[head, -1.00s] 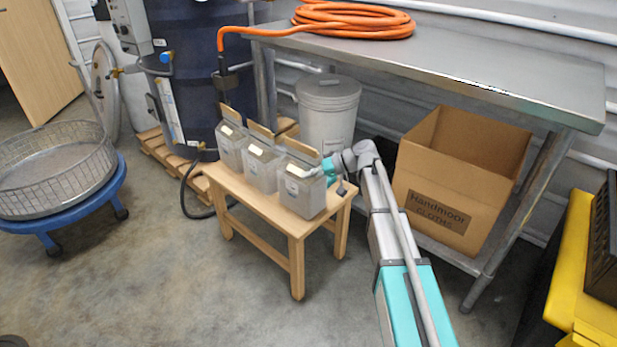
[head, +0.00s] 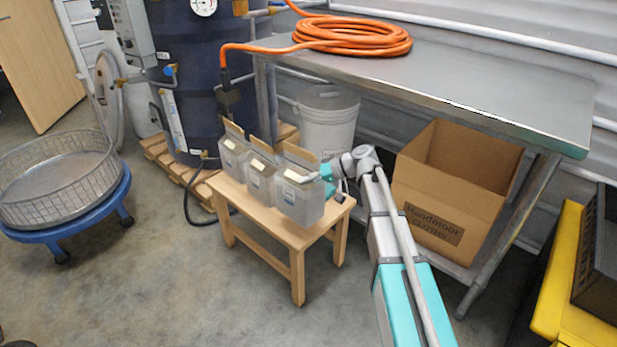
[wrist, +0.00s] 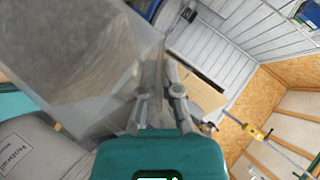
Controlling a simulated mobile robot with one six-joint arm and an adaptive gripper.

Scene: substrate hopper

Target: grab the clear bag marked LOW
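Three upright, greyish see-through bags with tan tops and small labels stand in a row on a wooden stool (head: 268,221): a left bag (head: 232,158), a middle bag (head: 259,184) and a right bag (head: 299,204). The label lettering is too small to read, so I cannot tell which says LOW. My gripper (head: 327,178) is at the right side of the right bag, partly hidden by it. In the wrist view, a see-through bag with grey contents (wrist: 80,50) fills the upper left. My gripper's fingers (wrist: 162,70) are at its edge; whether they grip it is unclear.
A metal table (head: 470,80) with a coiled orange hose (head: 350,36) stands behind. Under it are a white bucket (head: 329,122) and a cardboard box (head: 430,190). A blue wheeled stand (head: 75,222) holds a mesh basket at left. The floor in front is clear.

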